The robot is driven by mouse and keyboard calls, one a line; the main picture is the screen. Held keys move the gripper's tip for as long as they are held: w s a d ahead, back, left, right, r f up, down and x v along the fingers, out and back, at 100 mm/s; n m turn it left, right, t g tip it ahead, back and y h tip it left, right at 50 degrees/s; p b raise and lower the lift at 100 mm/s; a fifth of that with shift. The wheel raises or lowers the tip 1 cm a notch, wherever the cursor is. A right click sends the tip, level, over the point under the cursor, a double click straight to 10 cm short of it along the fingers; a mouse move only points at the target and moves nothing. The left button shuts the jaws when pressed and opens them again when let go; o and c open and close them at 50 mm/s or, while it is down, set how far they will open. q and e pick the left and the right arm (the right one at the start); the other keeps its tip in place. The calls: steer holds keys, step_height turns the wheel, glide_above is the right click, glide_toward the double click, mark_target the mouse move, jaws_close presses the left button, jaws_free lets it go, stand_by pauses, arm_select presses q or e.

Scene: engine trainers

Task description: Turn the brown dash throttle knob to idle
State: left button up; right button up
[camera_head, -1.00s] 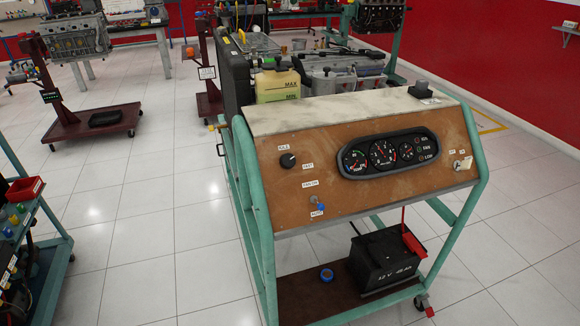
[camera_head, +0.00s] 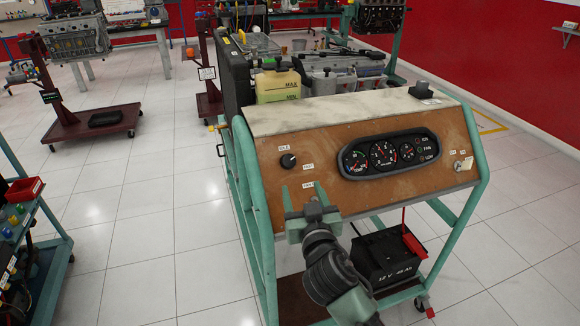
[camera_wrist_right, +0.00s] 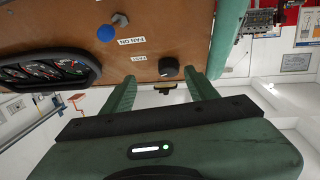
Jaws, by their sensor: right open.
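The throttle knob (camera_head: 288,160) is a small black round knob on the left of the brown dash panel (camera_head: 262,180). An IDLE label (camera_head: 283,148) is above it and a FAST label (camera_head: 308,166) is to its lower right. Its exact pointing is too small to tell. My right gripper (camera_head: 302,189) is open and empty, in front of the panel just below the knob. In the right wrist view, the knob (camera_wrist_right: 168,67) shows beyond the fingertips, within the gap of the open right gripper (camera_wrist_right: 162,77), apart from both fingers. My left gripper is not in view.
A gauge cluster (camera_head: 390,153) sits right of the knob, with a key switch (camera_head: 462,164) farther right. A blue button (camera_wrist_right: 106,34) and a toggle (camera_wrist_right: 120,19) are near the FAN ON label. A battery (camera_head: 385,262) stands on the lower shelf. Green frame tubes edge the panel.

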mark_target(289, 163)
steer(key=shift+y, duration=0.3)
steer(key=w+a, duration=0.1)
steer(key=w, duration=0.1)
steer(key=w+a+r, duration=0.1)
steer(key=w, duration=0.5)
steer(key=shift+w+a+r+p, duration=0.15)
steer(key=shift+a+r+p, duration=0.15)
steer(key=shift+a+p, duration=0.1)
steer(key=shift+n, duration=0.3)
jaws_close()
